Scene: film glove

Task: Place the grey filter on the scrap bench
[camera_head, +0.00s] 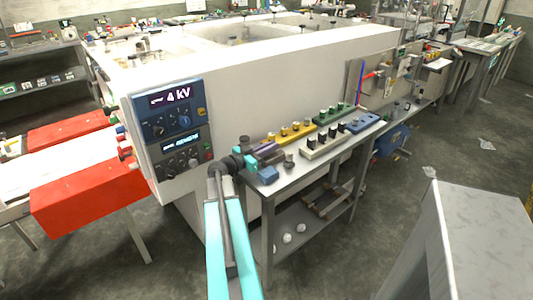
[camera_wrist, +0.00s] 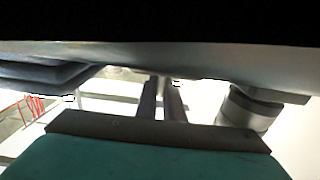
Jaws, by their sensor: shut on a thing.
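My gripper (camera_head: 264,155) is above the near left end of the narrow grey table (camera_head: 299,185), beside the machine. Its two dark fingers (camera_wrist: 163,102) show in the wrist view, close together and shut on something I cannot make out. A broad grey surface (camera_wrist: 170,62) crosses the top of that view and hides the fingertips. I cannot identify the grey filter for sure in either view. A grey-topped bench (camera_head: 485,225) stands at the right; I cannot tell if it is the scrap bench.
A blue block (camera_head: 267,174) and a small grey cylinder (camera_head: 289,161) stand near my gripper. The white machine (camera_head: 270,75) rises behind. Open floor (camera_head: 395,200) lies between table and right bench.

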